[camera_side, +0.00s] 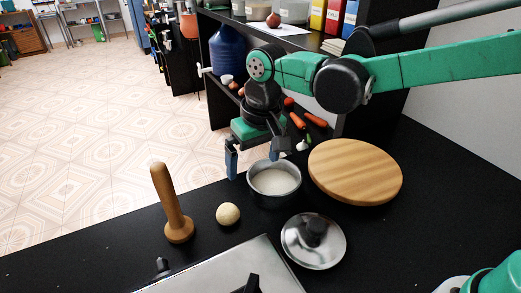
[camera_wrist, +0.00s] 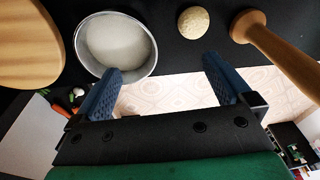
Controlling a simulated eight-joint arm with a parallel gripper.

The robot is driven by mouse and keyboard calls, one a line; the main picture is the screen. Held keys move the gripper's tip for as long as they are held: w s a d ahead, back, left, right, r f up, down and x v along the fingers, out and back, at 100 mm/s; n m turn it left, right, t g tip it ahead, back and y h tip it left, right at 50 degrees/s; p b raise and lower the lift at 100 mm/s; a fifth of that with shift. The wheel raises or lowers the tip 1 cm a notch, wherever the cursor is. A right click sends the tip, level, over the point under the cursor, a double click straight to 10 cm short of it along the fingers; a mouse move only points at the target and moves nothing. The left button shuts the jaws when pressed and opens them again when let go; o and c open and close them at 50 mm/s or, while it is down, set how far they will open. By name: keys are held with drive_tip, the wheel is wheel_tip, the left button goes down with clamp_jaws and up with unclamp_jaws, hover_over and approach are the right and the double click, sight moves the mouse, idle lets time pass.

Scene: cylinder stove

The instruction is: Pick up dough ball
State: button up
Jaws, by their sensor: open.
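The dough ball (camera_side: 228,214) is a small pale beige ball on the black countertop, between the wooden pestle and the pot. It also shows in the wrist view (camera_wrist: 193,22) at the top, beyond the gap between the fingers. My gripper (camera_side: 252,162) is open and empty, its blue fingers pointing down above the counter's far edge, behind the dough ball and apart from it. In the wrist view the two blue fingers of my gripper (camera_wrist: 162,78) are spread wide, the left one overlapping the pot's rim in the picture.
A metal pot (camera_side: 274,194) with white contents stands right of the dough ball. A wooden pestle (camera_side: 173,205) stands upright to its left. A metal lid (camera_side: 314,241), a round wooden board (camera_side: 356,171) and a stove plate (camera_side: 230,272) are nearby. Shelves stand behind.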

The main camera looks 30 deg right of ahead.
drive_tip(key=g, duration=0.1)
hover_over(228, 215)
drive_tip(key=shift+h, duration=0.3)
wheel_tip(228, 215, down, 5)
drive_tip(key=shift+d, duration=0.1)
wheel_tip(228, 215, down, 6)
drive_tip(key=shift+r, duration=0.15)
drive_tip(key=c, duration=1.3)
drive_tip(key=shift+c, duration=0.2)
drive_tip(key=shift+r, duration=0.1)
wheel_tip(228, 215, up, 20)
